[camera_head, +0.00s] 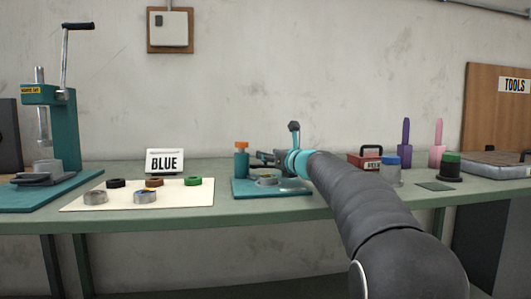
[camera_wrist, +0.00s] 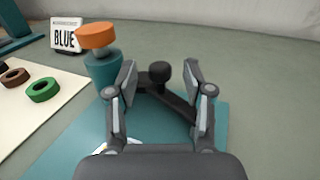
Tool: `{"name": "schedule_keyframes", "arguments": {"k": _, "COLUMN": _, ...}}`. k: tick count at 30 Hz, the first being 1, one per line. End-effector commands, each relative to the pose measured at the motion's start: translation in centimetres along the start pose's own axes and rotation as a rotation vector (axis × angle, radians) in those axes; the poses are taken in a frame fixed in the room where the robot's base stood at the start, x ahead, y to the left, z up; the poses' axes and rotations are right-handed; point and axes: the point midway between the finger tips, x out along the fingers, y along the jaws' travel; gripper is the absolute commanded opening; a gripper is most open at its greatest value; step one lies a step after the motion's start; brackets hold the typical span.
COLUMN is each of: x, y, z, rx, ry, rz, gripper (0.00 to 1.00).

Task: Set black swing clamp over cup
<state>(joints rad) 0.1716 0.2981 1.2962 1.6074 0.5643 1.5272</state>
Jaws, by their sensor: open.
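The black swing clamp (camera_wrist: 172,101) is a dark arm with a round black knob (camera_wrist: 160,72) on top, seen in the wrist view over a teal base plate (camera_wrist: 215,130). My gripper (camera_wrist: 163,75) is open, with one finger on each side of the knob; whether either touches it I cannot tell. In the head view my gripper (camera_head: 262,158) is over the far part of the base plate (camera_head: 245,190). The cup (camera_head: 266,180) is a low grey ring on the plate there. In the wrist view my gripper body hides most of the cup area.
A teal post with an orange cap (camera_wrist: 98,37) stands close left of my gripper. A cream mat (camera_head: 185,200) with several coloured rings and a BLUE sign (camera_head: 164,161) lie farther left. A blue-topped jar (camera_head: 391,170) stands right of my arm.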

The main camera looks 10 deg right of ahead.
Motion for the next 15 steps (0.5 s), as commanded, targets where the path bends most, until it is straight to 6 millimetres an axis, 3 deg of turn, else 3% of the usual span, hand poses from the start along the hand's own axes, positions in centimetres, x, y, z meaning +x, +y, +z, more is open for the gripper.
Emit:
{"name": "schedule_keyframes", "arguments": {"k": 6, "x": 2.2, "y": 0.0, "z": 0.1, "rx": 0.001, "ry": 0.000, "rz": 0.001, "gripper": 0.51}}
{"name": "schedule_keyframes", "arguments": {"k": 15, "x": 2.7, "y": 0.0, "z": 0.0, "rx": 0.000, "ry": 0.000, "rz": 0.000, "gripper": 0.51}}
